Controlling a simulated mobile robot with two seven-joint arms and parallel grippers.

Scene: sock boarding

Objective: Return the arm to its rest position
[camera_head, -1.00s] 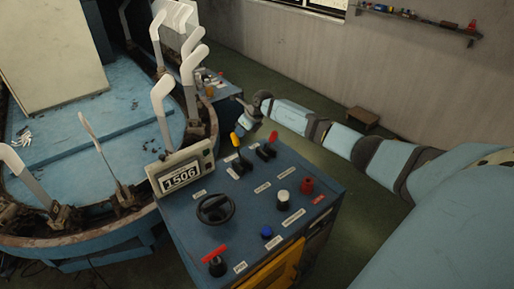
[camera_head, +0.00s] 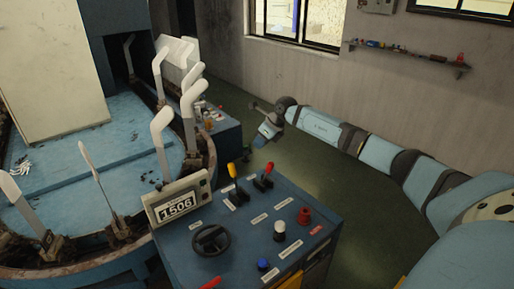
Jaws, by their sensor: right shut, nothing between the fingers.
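My right arm (camera_head: 325,127) comes in from the right edge and stretches out over the floor beyond the control console (camera_head: 225,240). My right gripper (camera_head: 259,142) hangs at its far end, behind the console's levers in the picture. It is small here, shut and empty, and apart from the console. My left gripper is not in view.
A round machine with several white sock forms (camera_head: 161,135) stands at the left. Floor right of the console is clear.

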